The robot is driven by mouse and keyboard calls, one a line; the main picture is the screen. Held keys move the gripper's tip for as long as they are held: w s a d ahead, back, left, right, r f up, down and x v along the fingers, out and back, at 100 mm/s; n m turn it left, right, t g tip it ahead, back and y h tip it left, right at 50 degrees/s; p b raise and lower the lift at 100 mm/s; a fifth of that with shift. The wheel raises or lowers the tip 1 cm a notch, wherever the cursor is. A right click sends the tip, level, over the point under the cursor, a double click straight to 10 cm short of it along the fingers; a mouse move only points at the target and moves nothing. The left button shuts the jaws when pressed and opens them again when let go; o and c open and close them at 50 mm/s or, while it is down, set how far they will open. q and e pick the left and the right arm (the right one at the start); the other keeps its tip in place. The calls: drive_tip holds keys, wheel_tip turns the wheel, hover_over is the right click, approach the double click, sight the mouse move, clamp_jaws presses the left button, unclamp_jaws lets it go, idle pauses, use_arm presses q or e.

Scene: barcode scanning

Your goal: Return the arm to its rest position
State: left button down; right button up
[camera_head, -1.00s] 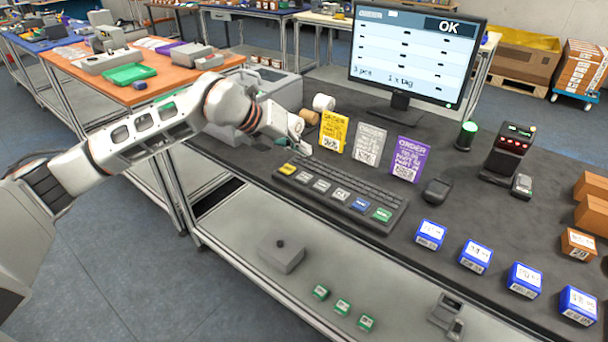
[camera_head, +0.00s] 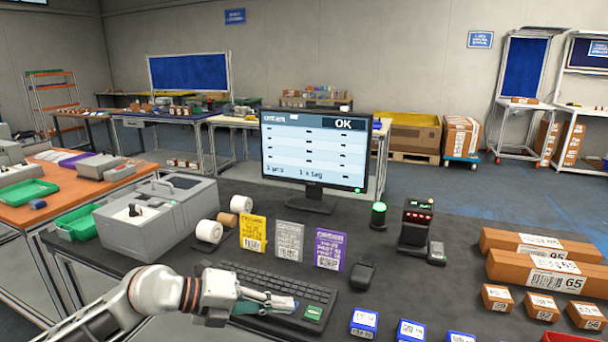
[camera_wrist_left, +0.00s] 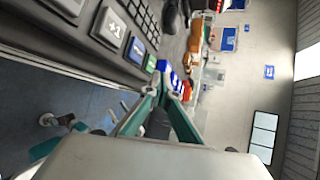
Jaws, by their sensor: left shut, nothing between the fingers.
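My left arm comes in from the lower left of the head view. My right gripper is in neither view.
A monitor (camera_head: 314,148) reading OK stands behind the keyboard. Yellow (camera_head: 253,235), grey (camera_head: 289,241) and purple (camera_head: 329,249) cards stand before it. A grey printer (camera_head: 156,216) is left. Blue boxes (camera_head: 364,322) line the front; brown boxes (camera_head: 545,275) lie right.

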use_arm(q)
drive_tip(key=s+d+n+t+h, duration=0.4)
drive_tip(key=s+n+h, duration=0.1)
drive_tip(key=n, duration=0.2)
drive_tip(key=s+a+f+n+t+y, duration=0.2)
drive_tip(key=a+f+n+t+y, duration=0.75)
drive_tip(key=f+n, duration=0.55)
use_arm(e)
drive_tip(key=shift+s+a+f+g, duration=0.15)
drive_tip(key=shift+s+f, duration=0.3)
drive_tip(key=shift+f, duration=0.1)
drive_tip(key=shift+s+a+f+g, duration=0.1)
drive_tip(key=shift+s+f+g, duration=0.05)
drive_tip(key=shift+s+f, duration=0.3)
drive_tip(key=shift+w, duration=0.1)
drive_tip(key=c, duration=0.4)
use_arm(q)
drive_tip(key=s+a+f+n+g+y, duration=0.2)
drive_tip(key=s+a+f+n+g, duration=0.1)
drive_tip(key=s+f, duration=0.4)
drive_tip(key=s+a+f+n+g+y, duration=0.3)
drive_tip(key=s+a+f+n+g, duration=0.1)
drive_tip(key=s+f, duration=0.4)
wheel_tip(320, 180, down, 2)
drive_tip(key=shift+s+a+n, duration=0.2)
drive_tip(key=shift+a+n, duration=0.5)
drive_tip(key=shift+a, duration=0.3)
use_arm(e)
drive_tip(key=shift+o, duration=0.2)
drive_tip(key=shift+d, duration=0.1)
